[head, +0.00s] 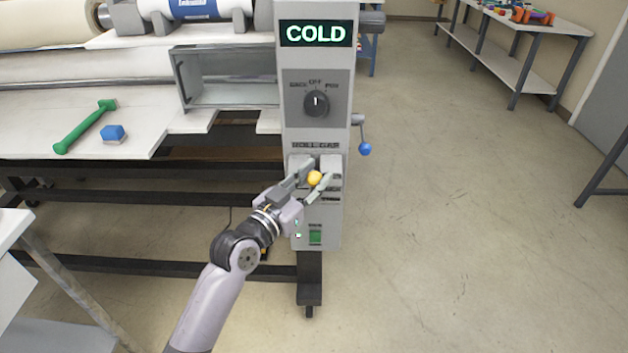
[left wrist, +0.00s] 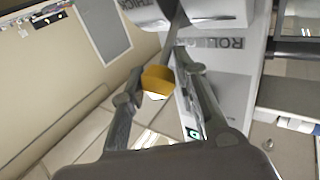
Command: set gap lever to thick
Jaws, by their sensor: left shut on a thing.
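The gap lever's yellow knob (head: 315,178) sits in front of the ROLL GAP plate on the grey control column (head: 318,130). My left gripper (head: 319,174) has its two fingers on either side of the knob and is shut on it. In the left wrist view the knob (left wrist: 158,78) shows between the fingers, with the lever's rod running up from it. The plate's small position labels are partly hidden by the fingers in the head view, so I cannot tell which setting the lever points to. My right gripper is not in view.
Above the plate are a black rotary knob (head: 316,103) and a display (head: 316,33) reading COLD. A green switch (head: 315,237) is below. A blue-ended crank (head: 364,149) sticks out at right. A green tool (head: 85,127) and blue block (head: 113,134) lie on the machine table.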

